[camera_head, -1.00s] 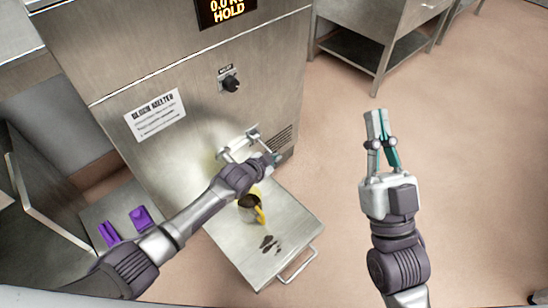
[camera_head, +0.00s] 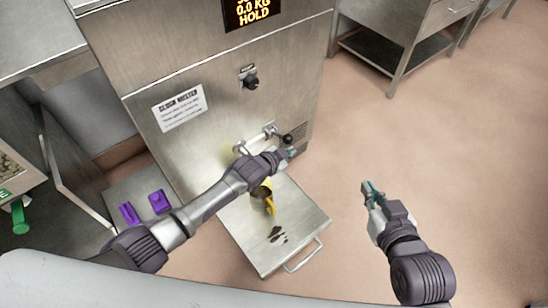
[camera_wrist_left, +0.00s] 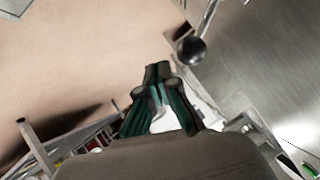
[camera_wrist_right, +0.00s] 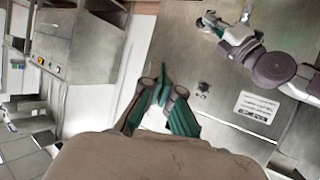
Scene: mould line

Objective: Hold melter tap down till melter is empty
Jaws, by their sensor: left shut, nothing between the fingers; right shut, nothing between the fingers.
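The steel block melter (camera_head: 225,90) stands in front of me; its display (camera_head: 252,10) reads 0.0 KG HOLD. Its tap lever ends in a black ball (camera_head: 288,138), which also shows in the left wrist view (camera_wrist_left: 190,52). My left gripper (camera_head: 290,153) is shut and empty, just below and apart from the ball. A dark jug with a yellow handle (camera_head: 270,204) stands on the drip shelf under the tap, partly hidden by my left arm. My right gripper (camera_head: 370,187) is shut and empty over open floor, right of the shelf.
The drip shelf (camera_head: 305,218) sticks out with a front handle and dark spills on it. Purple moulds (camera_head: 158,200) lie on a surface to the left. A steel table (camera_head: 400,45) stands behind right. The floor (camera_head: 460,150) at right is clear.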

